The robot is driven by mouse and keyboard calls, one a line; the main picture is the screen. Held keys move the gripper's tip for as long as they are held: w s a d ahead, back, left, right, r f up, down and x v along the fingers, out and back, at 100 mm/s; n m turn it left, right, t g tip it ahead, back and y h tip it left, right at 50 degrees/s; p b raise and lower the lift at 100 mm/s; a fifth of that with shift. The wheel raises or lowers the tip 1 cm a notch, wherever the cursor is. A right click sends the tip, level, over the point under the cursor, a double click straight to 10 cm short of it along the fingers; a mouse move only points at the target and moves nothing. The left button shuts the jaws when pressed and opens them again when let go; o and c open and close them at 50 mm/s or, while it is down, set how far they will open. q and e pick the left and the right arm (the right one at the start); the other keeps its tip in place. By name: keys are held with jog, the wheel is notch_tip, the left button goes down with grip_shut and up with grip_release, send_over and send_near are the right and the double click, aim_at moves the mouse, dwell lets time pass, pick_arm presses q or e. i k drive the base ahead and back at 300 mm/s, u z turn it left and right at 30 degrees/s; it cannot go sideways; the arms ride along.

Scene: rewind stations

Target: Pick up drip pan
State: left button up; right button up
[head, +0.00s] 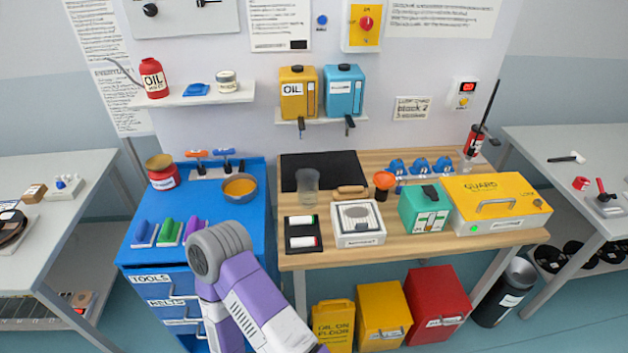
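A round grey metal pan (240,188) with orange-amber contents sits on top of the blue tool cabinet (187,192), near its right edge; it looks like the drip pan. It stands level and nothing holds it. One of my purple and grey arms rises from the bottom of the head view, with its grey joint just in front of the cabinet, below the pan. Neither of my gripper ends shows in this view, so their state is hidden.
A red tin (162,175) and a small rack with orange and blue handles (210,165) stand beside the pan. Coloured holders (168,231) lie at the cabinet's front. The wooden bench (415,245) to the right carries a glass (307,185) and several boxes.

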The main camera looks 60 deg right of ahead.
aim_at(241, 187)
jog(key=z, duration=2.2)
